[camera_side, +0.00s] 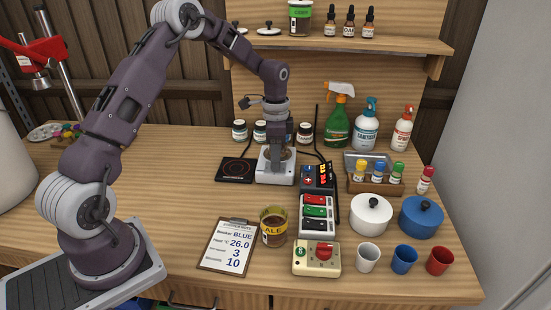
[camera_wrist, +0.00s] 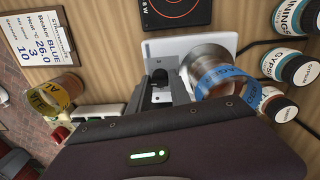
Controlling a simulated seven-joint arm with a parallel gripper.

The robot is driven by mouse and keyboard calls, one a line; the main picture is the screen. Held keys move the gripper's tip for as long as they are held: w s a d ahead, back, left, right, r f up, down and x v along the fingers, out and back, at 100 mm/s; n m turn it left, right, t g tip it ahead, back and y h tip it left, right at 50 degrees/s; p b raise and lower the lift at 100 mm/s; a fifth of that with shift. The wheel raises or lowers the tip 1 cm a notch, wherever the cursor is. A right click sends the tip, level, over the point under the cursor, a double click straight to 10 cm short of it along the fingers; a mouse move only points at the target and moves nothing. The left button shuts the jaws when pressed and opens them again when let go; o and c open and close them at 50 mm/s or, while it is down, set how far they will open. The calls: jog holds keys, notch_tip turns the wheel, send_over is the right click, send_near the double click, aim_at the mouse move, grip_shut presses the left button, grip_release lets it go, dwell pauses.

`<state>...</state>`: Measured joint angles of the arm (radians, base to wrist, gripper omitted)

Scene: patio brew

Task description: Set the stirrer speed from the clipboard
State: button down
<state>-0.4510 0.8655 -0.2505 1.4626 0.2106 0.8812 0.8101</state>
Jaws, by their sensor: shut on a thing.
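The white stirrer (camera_side: 276,178) stands at the back middle of the bench, under my gripper (camera_side: 277,160). In the wrist view, my gripper (camera_wrist: 163,84) is shut on the stirrer's dark knob (camera_wrist: 160,75), mostly hidden between the fingers. The knob's setting cannot be read. A beaker with a blue band (camera_wrist: 215,72) stands on the stirrer (camera_wrist: 150,47). The clipboard (camera_side: 228,247) lies at the front of the bench; its sheet reads BLUE, 26.0, 3 and 10, with small labels that are hard to read. It also shows in the wrist view (camera_wrist: 40,42).
A black hot plate (camera_side: 236,170) is left of the stirrer. Several jars (camera_side: 239,130) stand behind. A unit with a red display (camera_side: 318,177) is close on the right. An ALE jar (camera_side: 273,228) and a box with a red knob (camera_side: 317,258) are in front.

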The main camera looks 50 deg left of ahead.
jog(key=m, duration=0.4)
jog(key=shift+m, duration=0.3)
jog(key=m, duration=0.3)
jog(key=shift+w+m, duration=0.1)
jog(key=shift+m, duration=0.3)
jog(key=m, duration=0.4)
jog(key=shift+y, duration=0.3)
jog(key=shift+r+m, duration=0.1)
jog(key=shift+m, duration=1.7)
jog(key=shift+d, duration=0.1)
jog(key=c, duration=1.2)
grip_release()
